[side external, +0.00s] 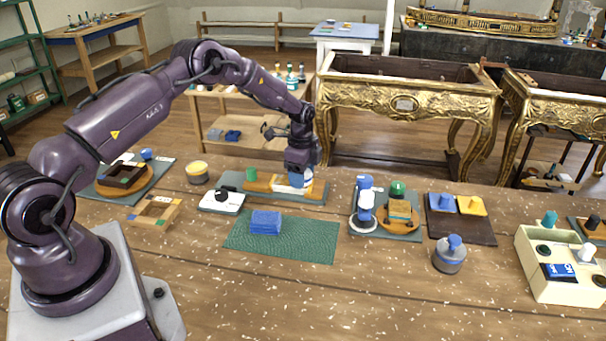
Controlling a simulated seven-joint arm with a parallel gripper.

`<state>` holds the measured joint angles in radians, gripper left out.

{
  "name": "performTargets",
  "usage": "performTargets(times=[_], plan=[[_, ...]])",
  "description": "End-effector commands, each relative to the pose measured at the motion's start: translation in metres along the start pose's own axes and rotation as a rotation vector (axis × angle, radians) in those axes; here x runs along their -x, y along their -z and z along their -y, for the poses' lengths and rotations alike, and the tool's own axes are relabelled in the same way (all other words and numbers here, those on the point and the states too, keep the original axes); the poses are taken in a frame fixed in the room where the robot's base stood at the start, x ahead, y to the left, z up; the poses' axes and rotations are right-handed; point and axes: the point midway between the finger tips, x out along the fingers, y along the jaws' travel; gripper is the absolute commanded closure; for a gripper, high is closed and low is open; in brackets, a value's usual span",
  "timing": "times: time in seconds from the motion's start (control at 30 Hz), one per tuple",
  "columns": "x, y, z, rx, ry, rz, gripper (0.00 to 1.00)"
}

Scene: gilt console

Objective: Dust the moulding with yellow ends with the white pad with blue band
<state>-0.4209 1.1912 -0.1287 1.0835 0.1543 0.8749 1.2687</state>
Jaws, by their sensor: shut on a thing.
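My gripper (299,172) points down over the grey-green board (228,180) in the middle of the table. It is shut on the white pad with blue band (301,182), which is partly hidden by the fingers. The moulding with yellow ends (262,187) lies lengthwise on that board, with a yellow-orange part showing at its left. The pad is at the right part of the moulding; I cannot tell whether it touches. A green block (251,174) stands at the moulding's left part.
A white holder with a black knob (222,200) is close at left. A blue folded cloth (265,222) lies on a green mat (310,243) in front. A blue-and-white upright item (365,208) stands right, near a grey pot (449,256).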

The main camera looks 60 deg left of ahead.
Motion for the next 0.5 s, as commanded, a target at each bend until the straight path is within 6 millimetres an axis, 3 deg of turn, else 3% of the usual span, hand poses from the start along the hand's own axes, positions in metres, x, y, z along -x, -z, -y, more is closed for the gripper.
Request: performTargets(times=[0.5], plan=[[-0.001,-0.049,-0.011,0.003,-0.003,0.003,0.67]])
